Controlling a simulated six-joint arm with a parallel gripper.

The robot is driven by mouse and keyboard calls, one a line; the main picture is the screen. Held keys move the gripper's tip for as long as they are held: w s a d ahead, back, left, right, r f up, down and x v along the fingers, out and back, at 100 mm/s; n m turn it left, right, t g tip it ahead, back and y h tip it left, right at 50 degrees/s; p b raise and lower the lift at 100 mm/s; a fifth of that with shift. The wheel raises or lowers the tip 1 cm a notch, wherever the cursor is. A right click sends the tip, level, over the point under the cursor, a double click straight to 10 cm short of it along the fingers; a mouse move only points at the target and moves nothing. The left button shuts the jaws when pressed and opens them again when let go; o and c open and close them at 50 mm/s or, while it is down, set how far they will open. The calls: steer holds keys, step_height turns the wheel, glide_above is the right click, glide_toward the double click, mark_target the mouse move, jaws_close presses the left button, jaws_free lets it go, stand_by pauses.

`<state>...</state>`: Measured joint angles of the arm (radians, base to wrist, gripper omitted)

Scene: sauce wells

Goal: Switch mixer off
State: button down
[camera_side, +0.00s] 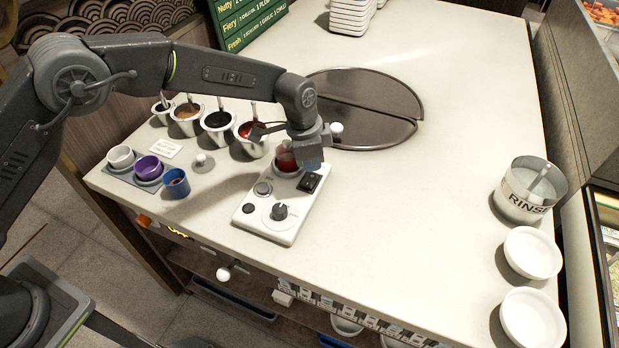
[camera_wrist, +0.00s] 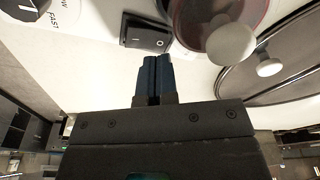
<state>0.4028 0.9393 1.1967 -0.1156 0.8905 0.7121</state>
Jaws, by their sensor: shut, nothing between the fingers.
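The mixer (camera_side: 247,222) is a white base on the counter with a dial, a small black button and a black rocker switch (camera_side: 309,182). A cup of red sauce (camera_side: 286,160) sits at its far end. In the wrist view the rocker switch (camera_wrist: 147,31) shows a white O mark near my fingertips; I cannot tell which side is pressed. My gripper (camera_side: 312,166) is shut and empty, its blue fingertips just above the switch in the side view. In the wrist view the fingertips (camera_wrist: 155,62) sit beside the switch; contact cannot be told.
Several sauce pots with spoons (camera_side: 217,122) stand behind the mixer. Small cups (camera_side: 149,168) stand at the left, with a white-knobbed piece (camera_side: 203,162) beside them. A dark round lid (camera_side: 395,133) lies behind. A rinse pot (camera_side: 529,190) and white bowls (camera_side: 532,252) stand at the right.

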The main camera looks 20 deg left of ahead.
mark_target(311, 176)
steer(key=shift+r, duration=2.35)
steer(key=shift+r, duration=0.1)
steer(key=s+a+r+n+t, duration=0.1)
steer(key=s+a+r+n, duration=0.2)
steer(key=s+a+r, duration=0.35)
steer(key=s+a+r+n+t, duration=0.15)
steer(key=s+a+r, duration=0.25)
steer(key=a+r, duration=0.5)
steer(key=s+a+n+t, duration=0.1)
steer(key=s+a+n, duration=0.2)
steer(key=s, duration=0.7)
steer(key=s+a+r+n+t+y, duration=0.1)
steer(key=s+a+n, duration=0.3)
steer(key=s, duration=0.6)
steer(key=shift+s+a+r+y, duration=0.15)
steer(key=shift+a+r+y, duration=0.15)
steer(key=shift+a, duration=0.35)
steer(key=shift+n, duration=0.25)
